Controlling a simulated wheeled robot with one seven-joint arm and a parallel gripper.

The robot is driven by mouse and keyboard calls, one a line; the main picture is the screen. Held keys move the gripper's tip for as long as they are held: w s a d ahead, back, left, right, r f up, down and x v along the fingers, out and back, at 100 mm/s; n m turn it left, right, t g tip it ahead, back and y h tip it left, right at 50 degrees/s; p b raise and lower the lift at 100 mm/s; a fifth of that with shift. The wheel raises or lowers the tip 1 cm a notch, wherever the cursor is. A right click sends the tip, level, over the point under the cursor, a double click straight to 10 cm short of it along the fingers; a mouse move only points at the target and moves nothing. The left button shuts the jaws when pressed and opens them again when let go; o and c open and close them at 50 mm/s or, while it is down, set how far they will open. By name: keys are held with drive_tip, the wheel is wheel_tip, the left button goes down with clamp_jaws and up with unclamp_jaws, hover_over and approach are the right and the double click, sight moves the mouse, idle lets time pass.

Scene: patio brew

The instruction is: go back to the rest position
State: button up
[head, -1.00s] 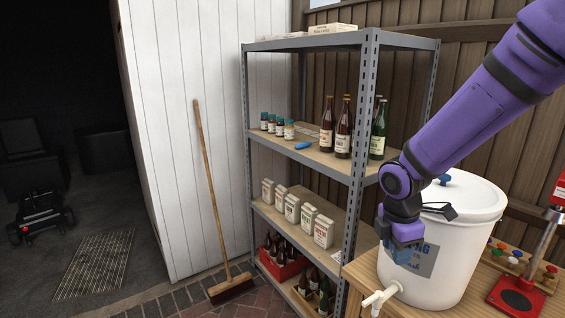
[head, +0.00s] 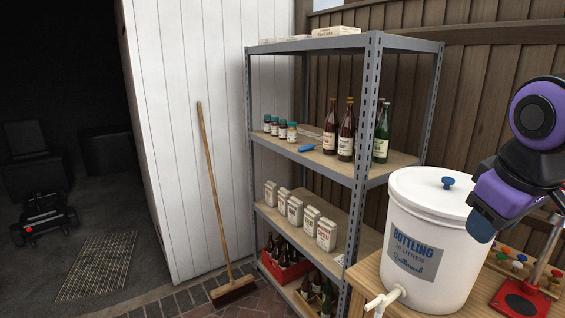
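My gripper (head: 481,226) is at the right of the head view, at the end of my purple arm. It hangs in front of the right side of the white bottling bucket (head: 425,262). I cannot tell whether the fingers are open or shut, and no held object shows. Part of my arm runs out of the right edge of the view.
The bucket has a blue lid knob and a white tap (head: 384,301) on a wooden table (head: 366,268). A red capper (head: 520,300) and a rack of coloured caps (head: 512,262) stand right. A metal shelf (head: 367,130) holds bottles and boxes. A broom (head: 212,190) leans on the white wall.

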drive_tip(key=s+m, duration=0.1)
drive_tip(key=s+r+m, duration=0.1)
drive_tip(key=s, duration=0.1)
drive_tip(key=s+r+m+t+y, duration=0.1)
drive_tip(key=s, duration=0.1)
drive_tip(key=shift+s+d+r+m, duration=0.1)
drive_tip(key=shift+s+d+m, duration=0.05)
drive_tip(key=shift+d+m, duration=0.25)
